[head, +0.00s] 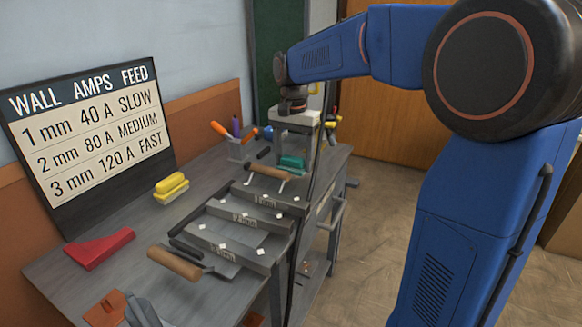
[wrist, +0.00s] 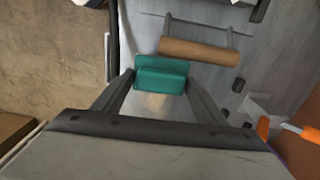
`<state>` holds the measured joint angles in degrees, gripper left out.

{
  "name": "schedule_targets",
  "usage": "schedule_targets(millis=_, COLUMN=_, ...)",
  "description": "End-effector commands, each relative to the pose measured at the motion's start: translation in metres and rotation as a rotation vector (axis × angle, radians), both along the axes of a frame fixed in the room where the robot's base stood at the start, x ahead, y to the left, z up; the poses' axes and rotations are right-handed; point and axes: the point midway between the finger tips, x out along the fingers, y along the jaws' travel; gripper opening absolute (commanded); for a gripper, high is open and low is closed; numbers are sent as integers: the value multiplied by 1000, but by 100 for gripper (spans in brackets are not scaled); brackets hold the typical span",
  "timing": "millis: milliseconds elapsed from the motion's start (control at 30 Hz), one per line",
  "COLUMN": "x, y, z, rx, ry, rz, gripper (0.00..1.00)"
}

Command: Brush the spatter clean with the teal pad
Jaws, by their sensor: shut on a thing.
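The teal pad (wrist: 161,76) is a small block between the two fingertips of my gripper (wrist: 160,88) in the wrist view, and the gripper is shut on it. In the head view the teal pad (head: 292,162) shows below my gripper, at the far right part of the bench, just behind a wooden-handled tool (head: 268,171). The wrist view shows that tool's handle (wrist: 200,52) just beyond the pad. I cannot tell whether the pad touches the surface below. I cannot make out the spatter for certain in either view.
Labelled metal pieces (head: 240,215) lie along the bench's right side, with another wooden-handled tool (head: 175,262) near them. A yellow block (head: 171,187) and a red wedge (head: 100,248) lie to the left. A sign (head: 85,140) stands behind. An orange-handled tool (head: 218,128) is at the back.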

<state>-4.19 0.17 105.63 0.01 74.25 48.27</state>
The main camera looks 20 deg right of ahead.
Motion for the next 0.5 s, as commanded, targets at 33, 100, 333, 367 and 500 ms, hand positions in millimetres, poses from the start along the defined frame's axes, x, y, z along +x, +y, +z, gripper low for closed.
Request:
schedule_targets(millis=33, x=0, y=-2, z=5, rx=0, ry=-1, rz=0, gripper=45)
schedule_targets(millis=100, x=0, y=-4, z=12, rx=0, ry=-3, rz=0, gripper=45)
schedule_targets(millis=333, x=-3, y=-9, z=30, rx=0, ry=-3, rz=0, gripper=45)
schedule_targets(millis=367, x=-3, y=-9, z=31, rx=0, ry=-1, rz=0, gripper=45)
schedule_targets(millis=500, x=-3, y=-10, z=33, rx=0, ry=-1, rz=1, gripper=45)
